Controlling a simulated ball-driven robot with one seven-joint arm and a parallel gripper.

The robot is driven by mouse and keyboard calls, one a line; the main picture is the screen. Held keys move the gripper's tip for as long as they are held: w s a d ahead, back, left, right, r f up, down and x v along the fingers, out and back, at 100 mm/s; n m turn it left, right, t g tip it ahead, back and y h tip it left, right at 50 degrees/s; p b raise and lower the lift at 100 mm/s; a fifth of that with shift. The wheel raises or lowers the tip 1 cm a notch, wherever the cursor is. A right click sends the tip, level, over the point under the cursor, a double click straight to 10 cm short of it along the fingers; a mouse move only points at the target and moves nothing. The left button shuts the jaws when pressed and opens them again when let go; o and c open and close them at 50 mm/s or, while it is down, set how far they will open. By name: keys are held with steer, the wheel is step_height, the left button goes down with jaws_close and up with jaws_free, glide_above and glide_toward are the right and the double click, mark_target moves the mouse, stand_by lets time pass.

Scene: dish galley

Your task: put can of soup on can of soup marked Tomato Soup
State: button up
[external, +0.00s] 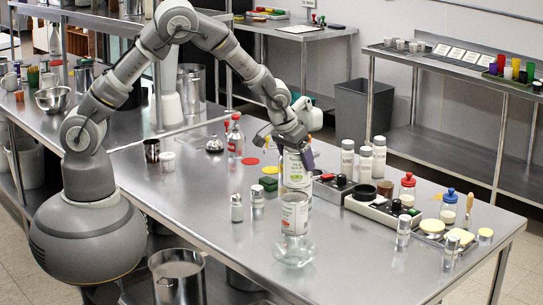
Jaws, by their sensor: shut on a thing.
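My gripper (293,146) is shut on a pale can of soup (297,168) with a green and white label, held upright from above. A second can of soup (294,213), with a white label and reddish print, stands lower and directly below it in the external view. The held can's lower end meets or passes behind the second can's top, so I cannot tell whether they touch. The label wording is too small to read. The second can appears to be on or behind a clear glass vessel (293,252).
Small shakers (237,208) stand left of the cans. White bottles (347,160), a grey condiment tray (383,208) and red- and blue-capped bottles (448,207) stand to the right. The front left of the steel table (215,250) is clear.

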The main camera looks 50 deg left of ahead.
mark_target(296, 169)
step_height(296, 169, down, 3)
steer(key=shift+f, duration=0.15)
steer(key=shift+s+a, duration=0.1)
steer(key=shift+f+b, duration=0.1)
steer(key=shift+b, duration=0.2)
steer(key=o, duration=1.3)
steer(key=shift+c, duration=0.2)
steer(key=p+v, duration=0.2)
steer(key=v, duration=1)
